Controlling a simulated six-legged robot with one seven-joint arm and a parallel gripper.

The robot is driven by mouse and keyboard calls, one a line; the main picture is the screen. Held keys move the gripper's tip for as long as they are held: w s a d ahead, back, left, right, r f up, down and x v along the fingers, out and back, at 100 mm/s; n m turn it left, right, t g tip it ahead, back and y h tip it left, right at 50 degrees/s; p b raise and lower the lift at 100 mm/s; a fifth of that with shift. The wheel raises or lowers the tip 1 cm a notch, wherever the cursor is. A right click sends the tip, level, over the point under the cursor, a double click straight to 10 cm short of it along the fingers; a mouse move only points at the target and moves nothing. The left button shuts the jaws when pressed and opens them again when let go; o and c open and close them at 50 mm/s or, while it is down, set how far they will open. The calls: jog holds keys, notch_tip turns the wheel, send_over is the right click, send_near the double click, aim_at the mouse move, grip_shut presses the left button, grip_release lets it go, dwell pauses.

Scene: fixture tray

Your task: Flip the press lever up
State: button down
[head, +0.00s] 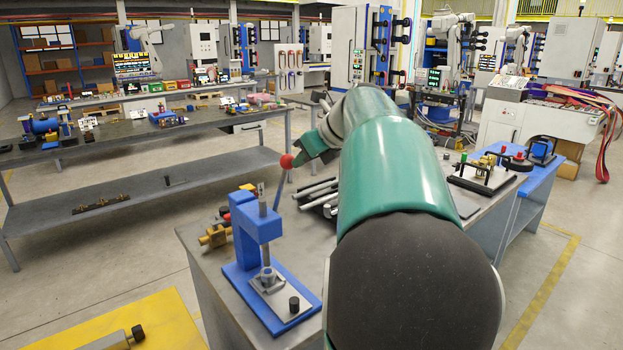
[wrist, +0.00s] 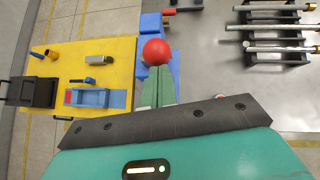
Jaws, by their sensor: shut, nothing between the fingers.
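The blue press (head: 246,228) stands on its blue base plate at the near left corner of the grey bench. Its lever (head: 281,190) is a thin rod rising steeply from the press's side to a red ball knob (head: 287,161). My green gripper (head: 303,155) is at the knob's right side, its fingers shut and empty. In the wrist view the fingers (wrist: 157,82) point at the red knob (wrist: 156,52), which sits right at their tips. I cannot tell whether they touch. Parts of the blue press (wrist: 152,24) show behind the knob, and the lever rod is hidden there.
A rack of metal rods (wrist: 278,35) lies right of the press on the bench. A brass fitting (head: 215,236) sits left of the press. A yellow-topped table (wrist: 100,75) with several items stands nearby. A black fixture (head: 483,175) is at the bench's right.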

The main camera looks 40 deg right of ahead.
jog(key=shift+g, duration=0.3)
jog(key=w, duration=0.2)
jog(key=w+r, duration=0.1)
jog(key=w, duration=0.1)
jog(key=w+r, duration=0.1)
jog(key=shift+w+d+r, duration=0.25)
jog(key=shift+w+d, duration=0.05)
jog(key=shift+w, duration=0.2)
jog(key=shift+w, duration=0.1)
jog(key=v, duration=1.3)
jog(key=shift+s+d, duration=0.25)
jog(key=shift+d, duration=0.05)
